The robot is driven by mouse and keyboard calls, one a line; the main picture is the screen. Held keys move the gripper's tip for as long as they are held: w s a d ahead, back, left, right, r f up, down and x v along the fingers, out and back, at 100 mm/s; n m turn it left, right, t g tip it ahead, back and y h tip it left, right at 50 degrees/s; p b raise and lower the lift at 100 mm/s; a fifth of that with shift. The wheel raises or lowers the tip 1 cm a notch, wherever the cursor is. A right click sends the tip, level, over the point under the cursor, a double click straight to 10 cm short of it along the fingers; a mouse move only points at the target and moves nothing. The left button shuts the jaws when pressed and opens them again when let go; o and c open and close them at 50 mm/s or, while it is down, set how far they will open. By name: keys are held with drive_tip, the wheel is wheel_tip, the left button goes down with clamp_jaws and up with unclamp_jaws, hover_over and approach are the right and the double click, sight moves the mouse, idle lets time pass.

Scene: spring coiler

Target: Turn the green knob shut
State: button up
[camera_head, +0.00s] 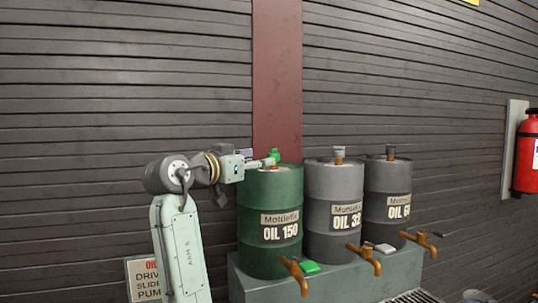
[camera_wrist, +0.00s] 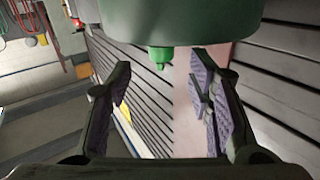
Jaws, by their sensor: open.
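A small green knob (camera_head: 274,154) sits on a brass stem on top of the green OIL 150 drum (camera_head: 262,225). In the head view my gripper (camera_head: 267,163) is level with the drum's top, close beside the knob. The wrist view appears upside down: the green drum (camera_wrist: 180,22) fills its top, with a green knob (camera_wrist: 160,58) pointing down from it. My gripper (camera_wrist: 160,78) is open there, its two fingers apart with the knob lined up between them. I cannot tell whether they touch it.
Two grey drums, OIL 32 (camera_head: 331,215) and OIL 68 (camera_head: 386,205), stand to the right with grey knobs and brass taps. All stand on a grey-green bench (camera_head: 345,288). A dark red column (camera_head: 277,80) and slatted wall are behind. A fire extinguisher (camera_head: 527,155) hangs far right.

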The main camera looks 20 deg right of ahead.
sight(272, 153)
drive_tip(key=p+x, duration=0.2)
drive_tip(key=x, duration=0.5)
drive_tip(key=shift+w+d+p, duration=0.1)
drive_tip(key=shift+p, duration=0.25)
drive_tip(key=shift+w+d, duration=0.3)
drive_tip(key=shift+d, duration=0.05)
clamp_jaws()
